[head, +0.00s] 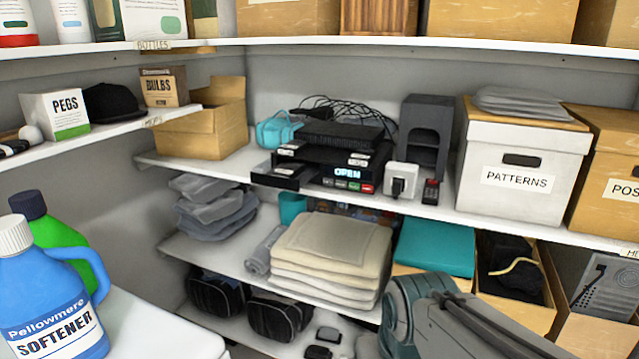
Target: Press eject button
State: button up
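A black disc player (340,157) sits on the middle shelf, toward its left part. Its lit display (347,172) reads "OPEN". A disc tray (284,177) sticks out of its front at the left. A row of small buttons (347,186) runs below the display, with a red one (366,188) at the right end. The button labels are too small to read. A grey and teal jointed part at the bottom right looks like my arm. My gripper does not show, so its opening and contact are hidden.
A white plug-in box (401,178) and a small black and red item (431,191) stand right of the player. A dark grey stand (424,136) is behind them. A teal item (279,129) and cables crowd the left and top. Folded towels (331,255) lie below.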

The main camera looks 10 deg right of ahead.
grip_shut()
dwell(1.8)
